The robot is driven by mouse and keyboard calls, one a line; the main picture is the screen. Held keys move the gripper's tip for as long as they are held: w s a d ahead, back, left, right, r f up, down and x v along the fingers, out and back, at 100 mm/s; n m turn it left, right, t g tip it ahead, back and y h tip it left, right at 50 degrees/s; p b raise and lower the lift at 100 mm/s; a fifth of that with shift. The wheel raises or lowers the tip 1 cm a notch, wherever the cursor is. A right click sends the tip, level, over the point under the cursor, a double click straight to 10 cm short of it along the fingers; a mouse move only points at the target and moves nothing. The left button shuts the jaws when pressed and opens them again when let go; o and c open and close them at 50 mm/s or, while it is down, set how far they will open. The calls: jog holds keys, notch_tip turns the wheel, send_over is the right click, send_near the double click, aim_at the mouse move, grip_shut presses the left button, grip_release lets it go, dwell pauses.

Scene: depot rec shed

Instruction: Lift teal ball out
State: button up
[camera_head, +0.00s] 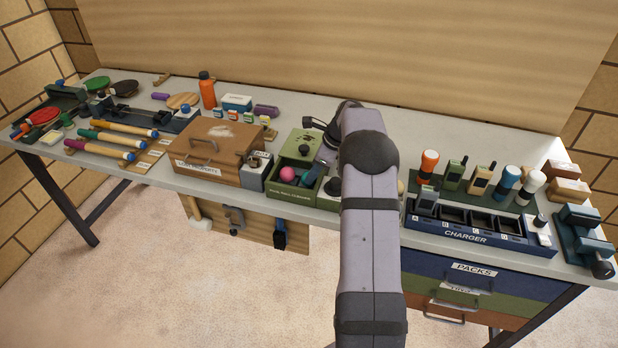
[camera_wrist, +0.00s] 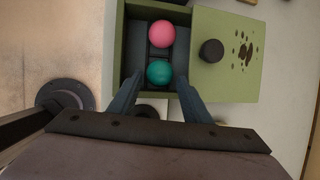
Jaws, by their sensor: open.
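The teal ball (camera_wrist: 159,73) lies in the open tray of a green box (camera_wrist: 229,22) in the wrist view, just below a pink ball (camera_wrist: 161,34). My gripper (camera_wrist: 159,80) is open, with one finger to the left and one to the right of the teal ball. I see no clear contact, and how deep the tips reach is hard to tell. In the head view the green box (camera_head: 280,190) stands at mid-bench, with the pink ball (camera_head: 287,174) in it. There the teal ball is not clearly distinguishable beside my gripper.
A brown wooden case (camera_head: 212,150) and a small grey box (camera_head: 257,172) stand left of the green box. A black knob (camera_wrist: 211,51) rises from the box's lid. A blue charger rack (camera_head: 480,232) stands to the right. Bench space behind the box is partly clear.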

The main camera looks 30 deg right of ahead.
jog(key=shift+p+x, duration=0.75)
jog(key=shift+x, duration=1.2)
jog(key=c, duration=0.7)
jog(key=shift+c, duration=0.3)
jog(key=shift+r, duration=0.1)
